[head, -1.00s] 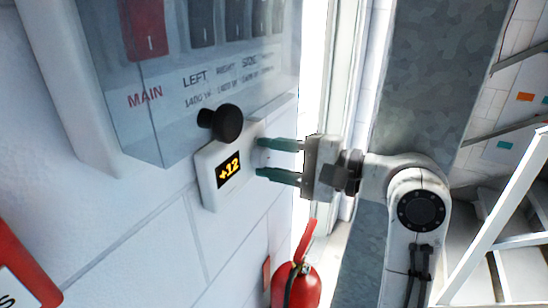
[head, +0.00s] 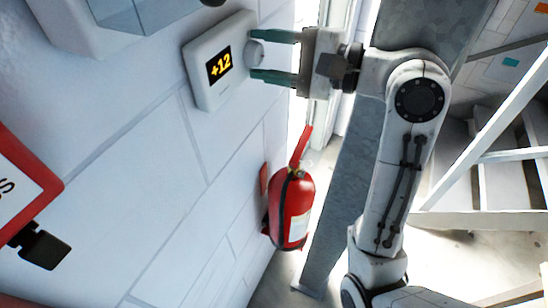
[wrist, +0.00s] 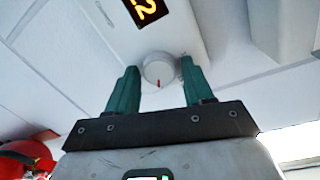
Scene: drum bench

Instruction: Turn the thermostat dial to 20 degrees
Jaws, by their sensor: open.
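The white thermostat (head: 205,90) is on the wall, with an amber display (head: 220,64) reading +12. Its round pale dial (head: 255,54) is on the panel's right part in the head view. My gripper (head: 263,56) is open, with one green finger above the dial and one below it. In the wrist view the dial (wrist: 158,67) sits between the two fingertips (wrist: 160,78), with visible gaps on both sides. A red mark on the dial points toward my gripper's palm. The display shows only partly there (wrist: 147,10).
A breaker box (head: 120,30) is above the thermostat, with a dark knob (head: 212,2) at its lower edge. A red fire extinguisher (head: 290,208) is below on the wall. A red sign (head: 25,185) is at left. White stairs (head: 500,190) are at right.

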